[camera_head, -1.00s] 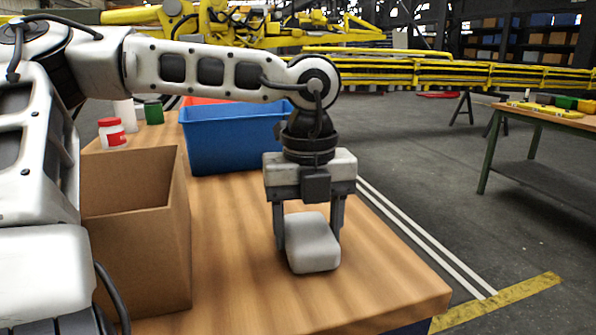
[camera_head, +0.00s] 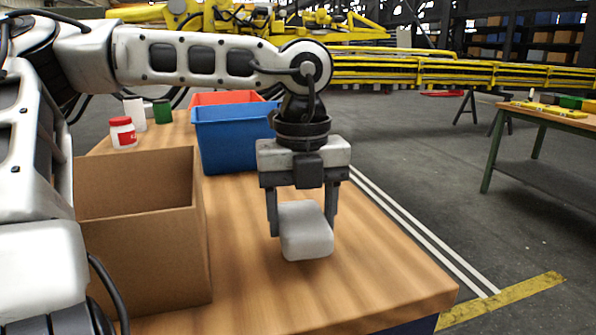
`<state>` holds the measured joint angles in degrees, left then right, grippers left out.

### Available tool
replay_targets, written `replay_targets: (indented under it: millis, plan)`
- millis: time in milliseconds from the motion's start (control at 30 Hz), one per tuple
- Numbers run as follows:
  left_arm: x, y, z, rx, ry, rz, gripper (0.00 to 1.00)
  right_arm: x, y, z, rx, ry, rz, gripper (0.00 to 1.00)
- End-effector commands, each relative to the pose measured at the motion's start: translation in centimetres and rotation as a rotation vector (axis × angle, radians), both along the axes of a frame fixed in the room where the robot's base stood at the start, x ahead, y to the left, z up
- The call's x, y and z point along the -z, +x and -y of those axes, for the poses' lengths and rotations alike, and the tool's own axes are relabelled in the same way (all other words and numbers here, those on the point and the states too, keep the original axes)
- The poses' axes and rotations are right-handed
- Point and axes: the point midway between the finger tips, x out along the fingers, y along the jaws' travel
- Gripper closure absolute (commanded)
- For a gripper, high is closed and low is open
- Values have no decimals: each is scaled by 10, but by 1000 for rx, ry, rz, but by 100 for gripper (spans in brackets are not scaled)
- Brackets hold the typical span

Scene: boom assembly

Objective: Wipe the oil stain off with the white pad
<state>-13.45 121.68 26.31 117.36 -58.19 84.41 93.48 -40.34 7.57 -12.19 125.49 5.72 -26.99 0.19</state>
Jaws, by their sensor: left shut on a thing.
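The white pad (camera_head: 305,232) is a rounded pale block between the fingers of my left gripper (camera_head: 302,215). The gripper points down and is shut on the pad over the right part of the wooden table (camera_head: 380,285). I cannot tell whether the pad touches the tabletop. No oil stain shows on the visible wood; the area under the pad is hidden. My right gripper is not in view.
An open cardboard box (camera_head: 145,250) stands at the table's front left. A blue bin (camera_head: 228,140) and a red bin (camera_head: 225,98) stand behind. A red-lidded white jar (camera_head: 123,133) and a green can (camera_head: 162,112) are at the back left. The table's front right is clear.

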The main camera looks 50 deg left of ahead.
Motion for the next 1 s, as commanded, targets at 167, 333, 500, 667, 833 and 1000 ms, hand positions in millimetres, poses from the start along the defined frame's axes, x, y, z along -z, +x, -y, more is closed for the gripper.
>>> replay_targets:
  millis: [167,333,500,667,833,1000]
  plan:
    - [-19,-2,-1,-4,2,-1,62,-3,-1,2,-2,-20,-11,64]
    - [-34,-3,-3,-8,2,-3,62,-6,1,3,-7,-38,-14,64]
    - [-49,-4,-4,-12,2,-3,62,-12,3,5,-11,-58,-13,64]
    - [-57,-5,-5,-14,0,-2,62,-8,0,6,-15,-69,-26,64]
    - [-56,-5,-5,-14,1,-3,62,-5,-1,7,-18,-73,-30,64]
    - [-56,-5,-5,-14,1,-3,62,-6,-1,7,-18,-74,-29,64]
